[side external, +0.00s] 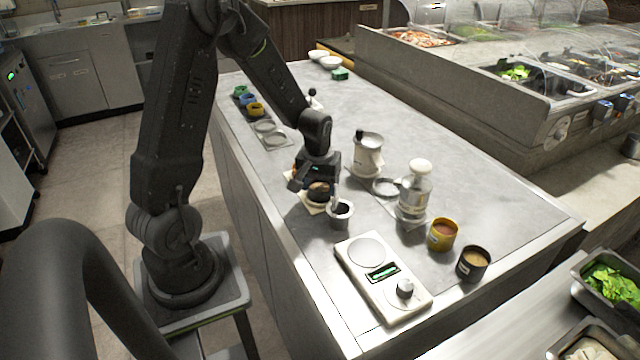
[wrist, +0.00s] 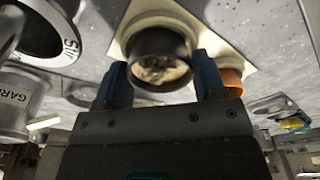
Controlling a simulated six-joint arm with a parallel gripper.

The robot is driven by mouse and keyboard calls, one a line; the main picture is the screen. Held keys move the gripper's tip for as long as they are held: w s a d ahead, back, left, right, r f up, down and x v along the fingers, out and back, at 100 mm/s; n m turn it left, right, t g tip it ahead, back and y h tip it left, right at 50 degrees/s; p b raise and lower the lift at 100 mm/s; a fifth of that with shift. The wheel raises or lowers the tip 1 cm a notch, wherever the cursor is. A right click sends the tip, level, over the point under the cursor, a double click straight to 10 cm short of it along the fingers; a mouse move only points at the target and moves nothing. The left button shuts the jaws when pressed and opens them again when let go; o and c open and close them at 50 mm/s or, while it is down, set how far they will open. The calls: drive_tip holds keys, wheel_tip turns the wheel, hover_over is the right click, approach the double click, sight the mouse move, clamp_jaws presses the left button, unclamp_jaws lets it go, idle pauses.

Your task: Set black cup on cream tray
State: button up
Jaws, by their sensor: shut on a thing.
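The black cup (wrist: 160,48) is between the blue fingers of my gripper (wrist: 162,80) in the wrist view, and the gripper is shut on it. Its mouth shows a pale, lumpy content. In the side view my gripper (side external: 317,186) reaches down over the cup (side external: 319,195), which looks upright and is partly hidden by the fingers. The cream tray (side external: 311,209) is directly under the cup, and its pale square edge (wrist: 207,36) shows around the cup in the wrist view. I cannot tell whether the cup's base touches the tray.
A metal cup (side external: 341,218) stands close to the right of my gripper. A white dispenser (side external: 368,158), a clear bottle (side external: 413,200), a yellow cup (side external: 441,238), another dark cup (side external: 473,266) and a scale (side external: 372,282) stand nearby.

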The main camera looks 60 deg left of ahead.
drive_tip(key=shift+f, duration=0.35)
drive_tip(key=o, duration=1)
drive_tip(key=shift+r, duration=0.1)
drive_tip(key=shift+r, duration=3.95)
drive_tip(key=s+d+r+m+t, duration=0.1)
drive_tip(key=s+d+r+m, duration=0.2)
drive_tip(key=d, duration=0.3)
drive_tip(key=s+d+r+m+t, duration=0.2)
drive_tip(key=s+d+r+m, duration=0.1)
drive_tip(key=s+d+r, duration=0.3)
drive_tip(key=s+d+r+m+t+h, duration=0.1)
drive_tip(key=s+d+r+m, duration=0.2)
drive_tip(key=d, duration=0.3)
drive_tip(key=shift+s+d+r+t, duration=0.15)
drive_tip(key=shift+s+d+r, duration=0.05)
drive_tip(key=shift+s+r, duration=0.25)
drive_tip(key=shift+s+d+r+t, duration=0.15)
drive_tip(key=shift+s+d+r, duration=0.05)
drive_tip(key=shift+s+r, duration=0.2)
